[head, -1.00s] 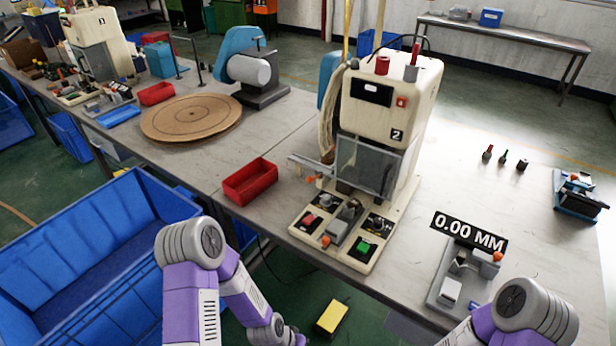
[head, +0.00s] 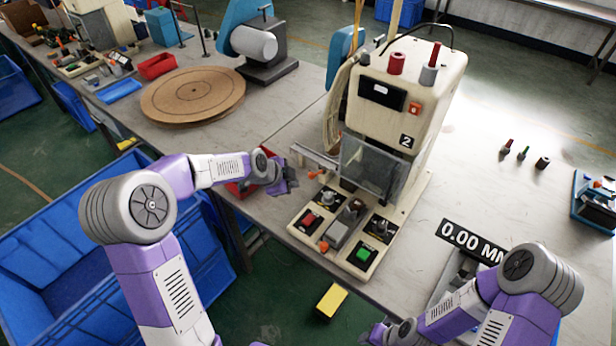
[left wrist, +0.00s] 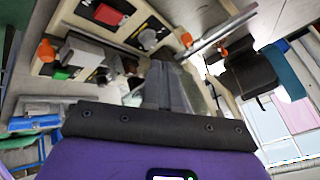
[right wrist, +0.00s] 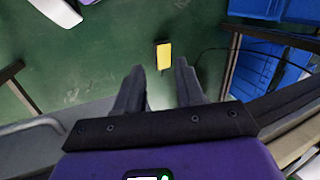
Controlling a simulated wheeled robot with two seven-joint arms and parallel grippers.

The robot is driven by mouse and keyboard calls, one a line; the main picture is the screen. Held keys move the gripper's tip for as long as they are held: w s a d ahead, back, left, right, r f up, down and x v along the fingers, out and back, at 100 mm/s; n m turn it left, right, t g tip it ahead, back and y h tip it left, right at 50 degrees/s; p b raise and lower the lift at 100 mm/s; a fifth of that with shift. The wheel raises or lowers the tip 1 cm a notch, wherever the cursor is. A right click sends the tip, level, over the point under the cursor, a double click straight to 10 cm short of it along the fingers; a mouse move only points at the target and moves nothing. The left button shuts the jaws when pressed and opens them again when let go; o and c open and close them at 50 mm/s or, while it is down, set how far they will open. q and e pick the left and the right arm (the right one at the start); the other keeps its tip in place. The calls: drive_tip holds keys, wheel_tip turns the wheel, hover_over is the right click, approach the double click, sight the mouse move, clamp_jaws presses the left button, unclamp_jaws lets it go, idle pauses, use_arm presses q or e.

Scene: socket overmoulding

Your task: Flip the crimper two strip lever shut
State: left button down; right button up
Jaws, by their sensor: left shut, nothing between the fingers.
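Crimper two (head: 398,105) is the cream machine marked 2, with a clear guard in front. On its left side a pale metal bar (head: 314,157) sticks out; it also shows in the left wrist view (left wrist: 228,27), with small orange parts (left wrist: 187,40) near it. An orange knob (head: 323,246) sits on the front control panel. I cannot tell for sure which part is the strip lever. My left gripper (head: 291,178) is shut and empty, just left of the crimper by the bar; its fingers (left wrist: 167,68) lie together. My right gripper (right wrist: 158,75) is open and empty above the floor.
A red bin (head: 236,188) is partly hidden behind my left gripper. A green button (head: 363,254) and red button (head: 308,220) are on the panel. A grey gauge fixture (head: 458,272) stands at right. A yellow box (head: 331,300) lies on the floor.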

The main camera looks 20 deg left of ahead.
use_arm(q)
drive_tip(key=shift+f, duration=0.15)
drive_tip(key=b+x, duration=0.1)
drive_tip(key=x, duration=0.9)
drive_tip(key=shift+w+f, duration=0.15)
drive_tip(key=shift+w, duration=0.1)
drive_tip(key=shift+w+a, duration=0.2)
drive_tip(key=shift+w, duration=0.7)
drive_tip(key=shift+w+a, duration=0.2)
drive_tip(key=shift+w, duration=0.65)
drive_tip(key=shift+r, duration=0.25)
drive_tip(key=shift+a, duration=0.15)
drive_tip(key=shift+w+a+m+b, duration=0.15)
drive_tip(key=shift+a+m+b, duration=0.15)
drive_tip(key=shift+b, duration=0.2)
